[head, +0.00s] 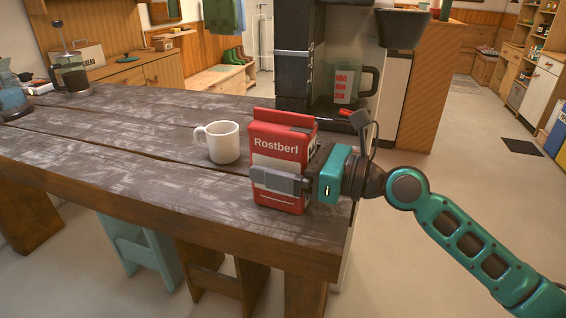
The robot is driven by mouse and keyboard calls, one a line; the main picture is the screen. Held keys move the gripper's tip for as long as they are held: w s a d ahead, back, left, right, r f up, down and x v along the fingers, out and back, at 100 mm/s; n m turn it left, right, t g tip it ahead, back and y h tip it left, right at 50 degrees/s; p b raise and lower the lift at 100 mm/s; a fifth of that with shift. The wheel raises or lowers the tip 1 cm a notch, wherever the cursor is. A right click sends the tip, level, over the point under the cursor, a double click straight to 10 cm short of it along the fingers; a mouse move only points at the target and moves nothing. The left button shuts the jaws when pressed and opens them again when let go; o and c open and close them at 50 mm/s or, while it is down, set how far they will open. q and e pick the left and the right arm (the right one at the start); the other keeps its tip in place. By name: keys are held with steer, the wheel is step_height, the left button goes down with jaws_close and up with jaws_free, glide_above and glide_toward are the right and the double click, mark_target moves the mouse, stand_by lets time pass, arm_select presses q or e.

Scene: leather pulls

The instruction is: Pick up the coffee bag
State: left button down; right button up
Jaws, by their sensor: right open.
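The coffee bag (275,148), red with a pale band and the word "Rostberl", stands upright near the right end of the dark wooden table (120,150). My right gripper (288,174) reaches in from the right at the bag's lower half. It is open, with one grey finger across the bag's front face. The other finger is mostly hidden behind the bag, so the jaws seem to straddle it. I cannot tell whether either finger touches the bag. My left gripper is not in view.
A white mug (222,142) stands just left of the bag. A coffee machine with a glass jug (347,84) is behind it. A French press (72,70) stands at the table's far left. The table's middle is clear, and teal and brown stools sit below its front edge.

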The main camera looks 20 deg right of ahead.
steer(key=shift+c, duration=0.2)
steer(key=c, duration=1.2)
steer(key=shift+o, duration=0.2)
steer(key=shift+r, duration=0.15)
